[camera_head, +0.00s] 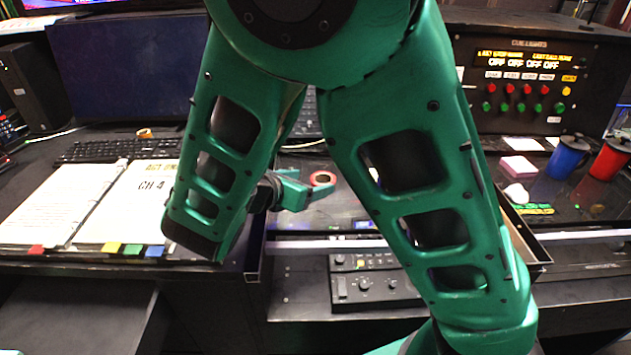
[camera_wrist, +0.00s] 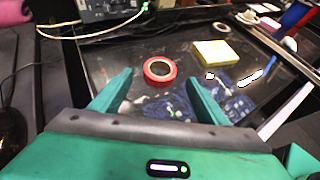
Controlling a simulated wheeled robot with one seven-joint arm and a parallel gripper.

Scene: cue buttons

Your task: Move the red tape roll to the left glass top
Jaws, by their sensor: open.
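The red tape roll (camera_wrist: 160,71) lies flat on a dark glass top (camera_wrist: 120,60) in the wrist view, ahead of my gripper and between the lines of its two fingers. It also shows in the head view (camera_head: 322,178), just right of my fingertips. My gripper (camera_wrist: 160,98) is open and empty, its green fingers on either side and short of the roll. In the head view my gripper (camera_head: 312,192) is partly hidden by my arm, which also covers much of the glass. I cannot tell from these frames where one glass top ends and another begins.
A pale sticky-note block (camera_wrist: 214,53) and a dark roll (camera_wrist: 221,27) lie beyond the red roll. An open binder (camera_head: 95,205) and keyboard (camera_head: 120,149) are at left.

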